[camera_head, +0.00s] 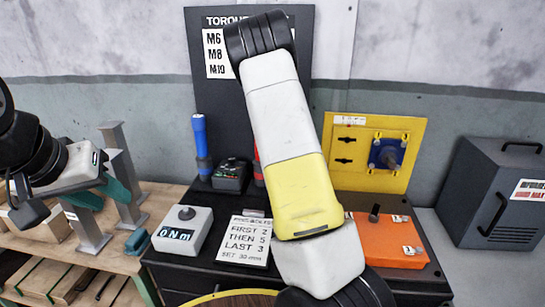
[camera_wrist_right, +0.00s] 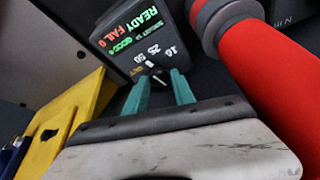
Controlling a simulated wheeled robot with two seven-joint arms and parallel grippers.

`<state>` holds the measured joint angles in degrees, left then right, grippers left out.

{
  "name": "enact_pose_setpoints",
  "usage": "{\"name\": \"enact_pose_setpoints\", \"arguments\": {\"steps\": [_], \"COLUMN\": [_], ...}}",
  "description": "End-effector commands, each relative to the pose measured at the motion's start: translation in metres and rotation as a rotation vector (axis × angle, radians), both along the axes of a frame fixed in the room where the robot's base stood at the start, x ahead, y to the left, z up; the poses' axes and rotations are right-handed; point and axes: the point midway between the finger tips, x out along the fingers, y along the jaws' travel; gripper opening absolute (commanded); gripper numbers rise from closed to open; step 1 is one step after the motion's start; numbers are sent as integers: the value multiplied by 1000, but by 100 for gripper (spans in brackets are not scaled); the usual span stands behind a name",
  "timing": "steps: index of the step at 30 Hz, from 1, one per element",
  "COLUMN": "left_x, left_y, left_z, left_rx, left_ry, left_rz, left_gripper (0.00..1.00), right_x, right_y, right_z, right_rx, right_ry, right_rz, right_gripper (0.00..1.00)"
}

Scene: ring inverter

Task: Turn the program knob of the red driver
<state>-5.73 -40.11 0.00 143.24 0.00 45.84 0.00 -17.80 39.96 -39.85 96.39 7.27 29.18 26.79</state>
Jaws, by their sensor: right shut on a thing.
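The red driver shows as a narrow red strip (camera_head: 258,165) beside my right arm in the head view, mostly hidden by it. In the right wrist view its thick red handle (camera_wrist_right: 270,80) runs along the right side. Next to it is a dark box (camera_wrist_right: 125,30) with "READY" and "FAIL" lettering and the marks 10, 25 and 50. My right gripper (camera_wrist_right: 160,88) has its teal fingers at the dial below these marks, shut on a dark knob mostly hidden between them. My left gripper (camera_head: 112,200) is open and empty at the left, above the wooden bench.
A blue driver (camera_head: 200,145) stands left of the dark box. A grey Nm meter (camera_head: 184,232), a printed card (camera_head: 245,240) and an orange box (camera_head: 390,240) lie on the black top. A yellow panel (camera_head: 415,150) stands behind. Grey metal posts (camera_head: 122,170) stand near my left gripper.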

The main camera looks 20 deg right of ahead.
Motion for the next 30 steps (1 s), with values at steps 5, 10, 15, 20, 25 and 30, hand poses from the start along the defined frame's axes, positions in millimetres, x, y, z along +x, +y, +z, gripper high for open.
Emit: {"name": "enact_pose_setpoints", "arguments": {"steps": [5, 10, 15, 20, 25, 30], "left_x": [0, 0, 0, 0, 0, 0], "left_y": [0, 0, 0, 0, 0, 0], "left_z": [0, 0, 0, 0, 0, 0], "left_rx": [0, 0, 0, 0, 0, 0], "left_ry": [0, 0, 0, 0, 0, 0], "left_rz": [0, 0, 0, 0, 0, 0], "left_gripper": [36, 36, 36, 36, 36, 36], "right_x": [0, 0, 0, 0, -6, -14], "right_y": [1, 1, 0, 1, 7, 15], "right_z": [0, 0, 0, 2, 22, 50], "right_rx": [1, 1, 0, 0, 1, 2], "right_ry": [2, 2, 1, 0, -4, -3], "right_rz": [1, 1, 1, 2, 2, 2], "right_gripper": [0, 52, 52, 52, 52, 52]}}
